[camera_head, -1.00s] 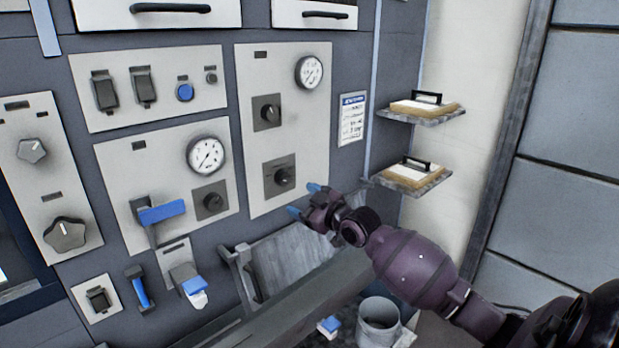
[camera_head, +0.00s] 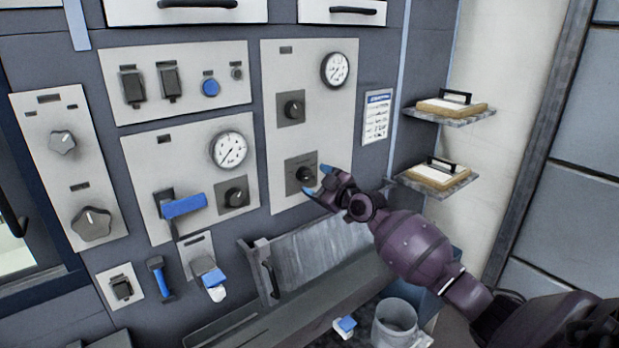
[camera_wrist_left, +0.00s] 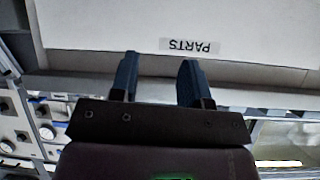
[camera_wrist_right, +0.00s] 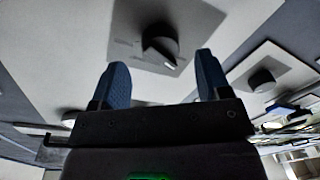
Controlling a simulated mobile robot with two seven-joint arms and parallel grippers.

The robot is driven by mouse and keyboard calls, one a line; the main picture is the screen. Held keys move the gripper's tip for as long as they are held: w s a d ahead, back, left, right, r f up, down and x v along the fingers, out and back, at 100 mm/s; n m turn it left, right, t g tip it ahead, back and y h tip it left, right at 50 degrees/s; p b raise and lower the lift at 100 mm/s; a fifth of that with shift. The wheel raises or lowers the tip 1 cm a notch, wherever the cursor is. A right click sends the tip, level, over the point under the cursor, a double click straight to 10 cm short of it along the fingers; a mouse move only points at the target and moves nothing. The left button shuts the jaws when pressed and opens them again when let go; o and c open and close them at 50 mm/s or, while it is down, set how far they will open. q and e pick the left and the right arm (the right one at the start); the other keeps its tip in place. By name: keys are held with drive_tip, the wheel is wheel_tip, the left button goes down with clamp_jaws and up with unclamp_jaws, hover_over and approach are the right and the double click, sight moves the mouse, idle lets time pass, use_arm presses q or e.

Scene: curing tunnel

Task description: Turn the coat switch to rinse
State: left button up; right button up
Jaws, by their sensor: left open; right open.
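A tall pale panel (camera_head: 330,110) carries a gauge and two dark rotary switches, an upper one (camera_head: 291,108) and a lower one (camera_head: 305,174). Their labels are too small to read, so I cannot tell which is the coat switch. My right gripper (camera_head: 319,181) is open at the right of the lower switch, blue fingertips close to it. In the right wrist view a dark knob (camera_wrist_right: 160,45) with a pale pointer mark lies ahead, between the open fingers; contact is not visible. My left gripper (camera_wrist_left: 159,64) is open and empty, shown only in the left wrist view.
A similar switch (camera_head: 234,194) and a blue-handled lever (camera_head: 184,206) are on the panel to the left. A sloped grey chute (camera_head: 325,255) and a grey cup (camera_head: 396,318) are below. Two small shelves (camera_head: 440,186) stick out at the right. A PARTS label (camera_wrist_left: 190,46) faces the left gripper.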

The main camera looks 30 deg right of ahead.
sight(310, 178)
drive_tip(key=shift+w+a, duration=0.15)
drive_tip(key=shift+w, duration=0.7)
drive_tip(key=shift+w+a, duration=0.1)
drive_tip(key=shift+w, duration=0.7)
drive_tip(key=c, duration=0.9)
